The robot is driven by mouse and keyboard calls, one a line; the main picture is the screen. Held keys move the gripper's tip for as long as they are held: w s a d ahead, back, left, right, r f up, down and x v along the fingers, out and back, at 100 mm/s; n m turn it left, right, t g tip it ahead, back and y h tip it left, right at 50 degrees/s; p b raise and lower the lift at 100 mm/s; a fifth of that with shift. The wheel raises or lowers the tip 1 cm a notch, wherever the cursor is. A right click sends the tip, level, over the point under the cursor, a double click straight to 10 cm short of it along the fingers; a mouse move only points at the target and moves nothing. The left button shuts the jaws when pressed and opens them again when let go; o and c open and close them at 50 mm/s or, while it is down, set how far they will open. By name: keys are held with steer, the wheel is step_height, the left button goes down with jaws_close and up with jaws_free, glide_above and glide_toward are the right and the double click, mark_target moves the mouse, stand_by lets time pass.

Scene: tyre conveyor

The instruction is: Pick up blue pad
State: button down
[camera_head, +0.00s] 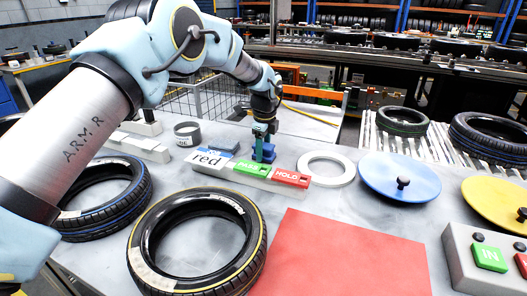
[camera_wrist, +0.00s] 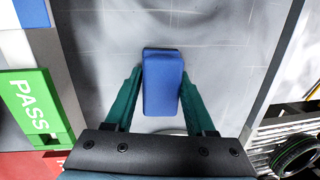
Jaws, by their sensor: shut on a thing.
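The blue pad (camera_wrist: 162,82) is a small rectangular block. In the wrist view it sits between the two teal fingers of my gripper (camera_wrist: 158,95), which are shut on its sides. In the head view the blue pad (camera_head: 268,153) shows beside my gripper (camera_head: 261,150), behind the stamp row with the green PASS block. I cannot tell whether the pad touches the table or is held just above it.
A white ring (camera_head: 326,158) and a blue disc (camera_head: 399,177) lie to the right. Tyres (camera_head: 198,243) lie in front; a red mat (camera_head: 345,258) is bare.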

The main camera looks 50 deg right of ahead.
step_height(320, 180, up, 18)
steer(key=b, duration=0.3)
steer(key=c, duration=0.8)
jaws_free()
jaws_close()
